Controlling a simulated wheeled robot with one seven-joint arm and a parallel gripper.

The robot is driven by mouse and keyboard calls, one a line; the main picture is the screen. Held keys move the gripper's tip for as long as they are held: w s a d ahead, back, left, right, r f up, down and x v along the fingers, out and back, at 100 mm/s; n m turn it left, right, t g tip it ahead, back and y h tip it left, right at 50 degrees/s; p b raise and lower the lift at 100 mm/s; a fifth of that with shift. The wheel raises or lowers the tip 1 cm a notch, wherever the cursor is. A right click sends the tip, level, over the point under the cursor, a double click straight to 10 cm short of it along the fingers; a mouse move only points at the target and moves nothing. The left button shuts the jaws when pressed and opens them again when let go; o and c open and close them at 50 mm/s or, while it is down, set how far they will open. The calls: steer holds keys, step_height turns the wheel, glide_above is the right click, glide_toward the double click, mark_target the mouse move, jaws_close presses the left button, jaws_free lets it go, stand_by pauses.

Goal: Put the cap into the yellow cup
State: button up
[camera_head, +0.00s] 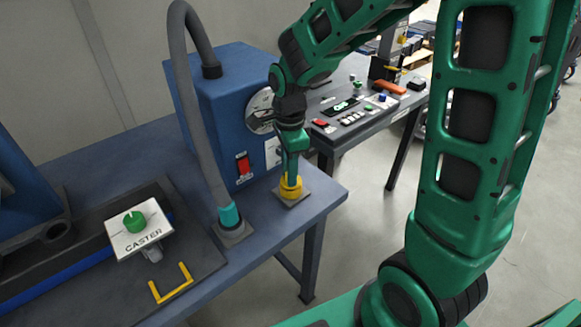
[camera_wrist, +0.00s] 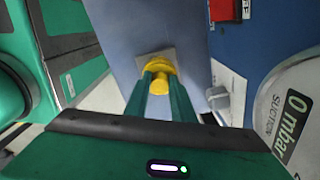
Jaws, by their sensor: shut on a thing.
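My gripper (camera_head: 291,174) points down over the grey square plate (camera_head: 305,197) at the table's right corner. Its green fingers are shut on a yellow piece, which I take to be the cap; its round stem (camera_wrist: 160,84) shows between the fingertips in the wrist view. A wider yellow ring, which looks like the yellow cup (camera_head: 291,190), shows right below the fingertips on the plate; it also appears in the wrist view (camera_wrist: 160,65). Both are yellow and overlap, so I cannot tell where cap and cup meet or how deep the cap sits.
A blue suction machine (camera_head: 220,110) with a red switch stands close behind my gripper. Its grey hose (camera_head: 203,145) ends in a teal nozzle (camera_head: 229,214) on another plate to the left. A caster sign (camera_head: 139,235) and yellow handle (camera_head: 171,285) are at front left.

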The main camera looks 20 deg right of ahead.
steer(key=shift+f, duration=0.4)
steer(key=o, duration=1.1)
step_height(320, 180, up, 11)
steer(key=shift+f, duration=0.15)
